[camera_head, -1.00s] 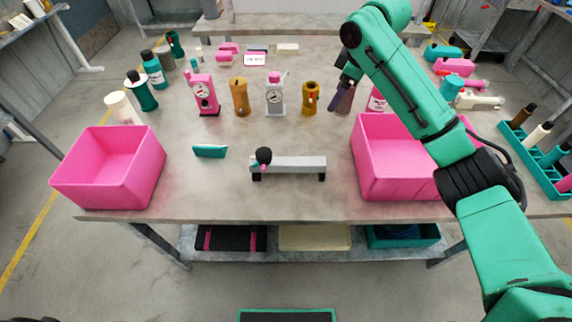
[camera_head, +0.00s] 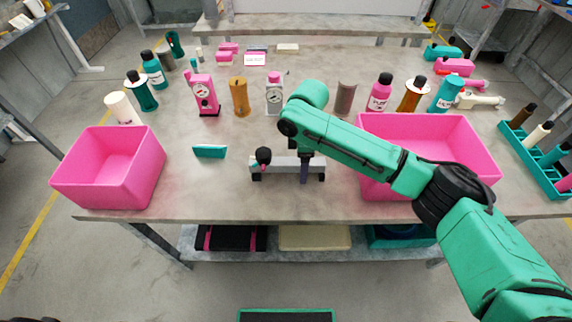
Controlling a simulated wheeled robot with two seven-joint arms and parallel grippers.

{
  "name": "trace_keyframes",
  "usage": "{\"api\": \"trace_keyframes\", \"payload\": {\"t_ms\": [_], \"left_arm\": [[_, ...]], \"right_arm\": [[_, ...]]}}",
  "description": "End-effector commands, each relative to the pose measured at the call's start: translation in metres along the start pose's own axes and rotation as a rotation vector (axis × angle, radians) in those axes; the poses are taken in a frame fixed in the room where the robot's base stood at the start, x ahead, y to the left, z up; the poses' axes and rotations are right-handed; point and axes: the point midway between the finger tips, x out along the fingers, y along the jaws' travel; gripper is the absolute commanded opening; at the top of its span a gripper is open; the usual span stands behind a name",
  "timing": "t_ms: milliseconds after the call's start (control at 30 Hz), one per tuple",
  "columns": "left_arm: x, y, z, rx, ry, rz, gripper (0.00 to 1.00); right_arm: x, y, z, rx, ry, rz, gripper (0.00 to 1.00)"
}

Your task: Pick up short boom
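I cannot tell for certain which thing is the short boom. A grey bar on dark feet (camera_head: 282,165) stands at the middle front of the table, with a black ball-shaped knob (camera_head: 263,155) at its left end. My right arm reaches in from the right, and its gripper (camera_head: 304,174) points down at the right part of the bar. A narrow purple-grey part shows there in front of the bar. The arm hides most of the gripper, so I cannot see the fingers' opening or any contact. My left gripper is not in view.
Pink bins stand at left (camera_head: 108,182) and right (camera_head: 470,150). A teal block (camera_head: 209,151) lies left of the bar. Behind stand a pink gauge unit (camera_head: 203,95), an ochre cylinder (camera_head: 240,97), a white gauge unit (camera_head: 275,97) and a brown-grey cylinder (camera_head: 345,98).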

Motion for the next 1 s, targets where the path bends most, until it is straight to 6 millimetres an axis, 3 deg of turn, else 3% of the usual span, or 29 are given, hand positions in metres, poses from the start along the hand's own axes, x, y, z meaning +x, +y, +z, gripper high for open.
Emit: {"api": "trace_keyframes", "payload": {"t_ms": [133, 333, 700, 767, 1000], "left_arm": [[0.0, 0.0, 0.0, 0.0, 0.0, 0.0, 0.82], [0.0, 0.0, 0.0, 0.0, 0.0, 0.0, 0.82], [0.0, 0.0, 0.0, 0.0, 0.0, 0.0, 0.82], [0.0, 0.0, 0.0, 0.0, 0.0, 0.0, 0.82], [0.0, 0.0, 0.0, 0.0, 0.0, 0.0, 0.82]], "right_arm": [[0.0, 0.0, 0.0, 0.0, 0.0, 0.0, 0.75], [-0.001, 0.0, 0.0, 0.001, 0.0, 0.0, 0.0], [-0.007, 0.001, 0.0, 0.001, 0.001, 0.002, 0.0], [-0.017, 0.001, 0.0, 0.001, 0.002, 0.004, 0.0], [-0.077, 0.001, 0.0, 0.0, 0.002, 0.005, 0.0]]}}
